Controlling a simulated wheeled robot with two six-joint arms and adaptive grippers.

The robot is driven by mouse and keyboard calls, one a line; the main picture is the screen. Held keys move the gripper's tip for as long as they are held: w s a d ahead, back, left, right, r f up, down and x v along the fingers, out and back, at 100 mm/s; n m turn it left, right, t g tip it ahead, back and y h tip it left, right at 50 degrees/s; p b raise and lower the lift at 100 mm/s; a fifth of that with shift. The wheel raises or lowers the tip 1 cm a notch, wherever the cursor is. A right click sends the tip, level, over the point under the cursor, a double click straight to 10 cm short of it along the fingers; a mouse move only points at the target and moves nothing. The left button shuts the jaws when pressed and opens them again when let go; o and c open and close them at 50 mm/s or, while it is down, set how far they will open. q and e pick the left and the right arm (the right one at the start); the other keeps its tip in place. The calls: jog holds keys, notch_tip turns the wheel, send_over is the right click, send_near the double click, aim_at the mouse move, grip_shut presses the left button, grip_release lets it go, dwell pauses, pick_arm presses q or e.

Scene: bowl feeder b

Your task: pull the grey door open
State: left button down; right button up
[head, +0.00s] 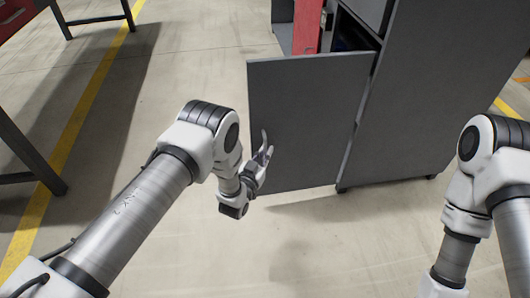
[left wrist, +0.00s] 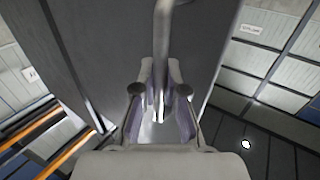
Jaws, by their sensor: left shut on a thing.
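The grey door (head: 305,120) stands swung out from the grey cabinet (head: 440,95), with its hinge side along the cabinet's front edge. In the left wrist view the door (left wrist: 120,45) fills the upper middle. My left gripper (head: 264,157) is at the door's free left edge in the head view. In the left wrist view my left gripper (left wrist: 160,105) is shut on a pale bar-like handle (left wrist: 162,40) that runs up between its fingers.
A red upright part (head: 306,27) shows above the door by the cabinet's opening. Dark table legs (head: 30,150) stand on the left. Yellow lines (head: 75,130) mark the floor. The concrete floor (head: 330,245) in front of the door is clear.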

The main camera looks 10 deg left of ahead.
pick_arm(q)
jog(key=shift+a, duration=0.1)
jog(key=c, duration=1.2)
grip_release()
jog(key=shift+s, duration=0.1)
jog(key=s+a, duration=0.2)
jog(key=s, duration=0.9)
jog(key=shift+s+a, duration=0.2)
jog(key=shift+s, duration=0.15)
